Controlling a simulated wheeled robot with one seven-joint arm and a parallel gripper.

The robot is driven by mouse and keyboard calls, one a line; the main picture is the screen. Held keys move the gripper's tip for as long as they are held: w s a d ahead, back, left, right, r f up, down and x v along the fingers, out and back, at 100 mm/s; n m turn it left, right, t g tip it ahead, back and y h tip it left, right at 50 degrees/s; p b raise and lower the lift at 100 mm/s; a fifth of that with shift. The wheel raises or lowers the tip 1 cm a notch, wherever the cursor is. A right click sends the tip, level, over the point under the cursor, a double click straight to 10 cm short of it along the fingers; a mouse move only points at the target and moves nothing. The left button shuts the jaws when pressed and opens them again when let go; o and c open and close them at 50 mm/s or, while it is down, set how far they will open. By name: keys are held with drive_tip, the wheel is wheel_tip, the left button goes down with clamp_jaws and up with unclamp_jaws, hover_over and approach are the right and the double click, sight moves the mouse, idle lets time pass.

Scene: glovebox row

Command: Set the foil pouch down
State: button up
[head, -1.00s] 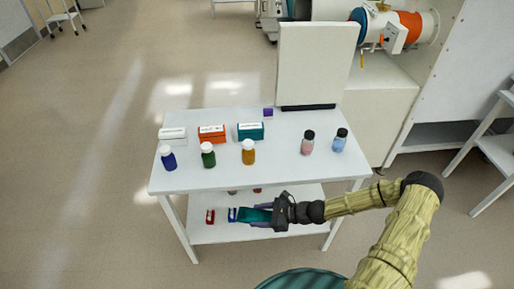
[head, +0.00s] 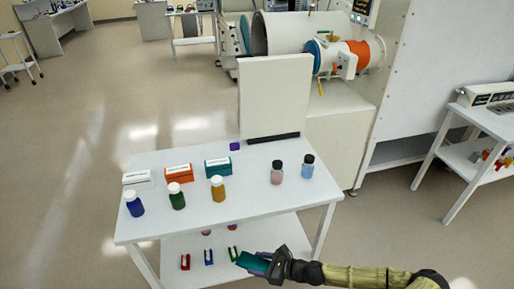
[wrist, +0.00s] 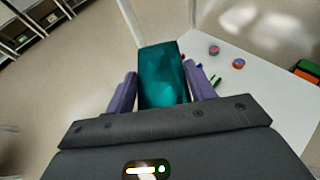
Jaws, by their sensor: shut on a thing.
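The foil pouch (wrist: 162,78) is teal and shiny, and my gripper (wrist: 163,92) is shut on it between two purple fingers in the wrist view. In the head view the pouch (head: 252,262) sticks out to the left of my gripper (head: 262,262), near the right part of the white table's lower shelf (head: 180,250). The pouch looks held in the air; its height over the shelf is hard to tell. The table's upper top (head: 245,206) lies above and behind my gripper in the picture.
Several bottles stand on the top, among them a blue one (head: 134,204) and a pink one (head: 277,174), with boxes such as the orange one (head: 179,173) behind. Small red (head: 185,262) and blue (head: 209,257) clips lie on the lower shelf. The top's front right is clear.

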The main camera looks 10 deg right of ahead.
drive_tip(key=shift+w+d+f+m+t+h+b, duration=0.25)
drive_tip(key=shift+d+f+m+t+h, duration=0.2)
drive_tip(key=shift+d+m+t+h, duration=0.3)
drive_tip(key=shift+w+d+m+t+h, duration=0.2)
drive_tip(key=shift+m+t+h, duration=0.05)
drive_tip(key=shift+m+t, duration=0.25)
drive_tip(key=w+d+r+m+t+h+b, duration=0.3)
drive_tip(key=w+d+r+m+h, duration=0.1)
drive_tip(key=r+m+h, duration=0.4)
drive_tip(key=shift+w+r+m+h+b, duration=0.35)
drive_tip(key=shift+w+r+m+h, duration=0.1)
drive_tip(key=shift+w+h, duration=0.2)
drive_tip(key=shift+a+f+t, duration=0.1)
drive_tip(key=shift+a+t, duration=0.05)
drive_tip(key=shift+t, duration=0.1)
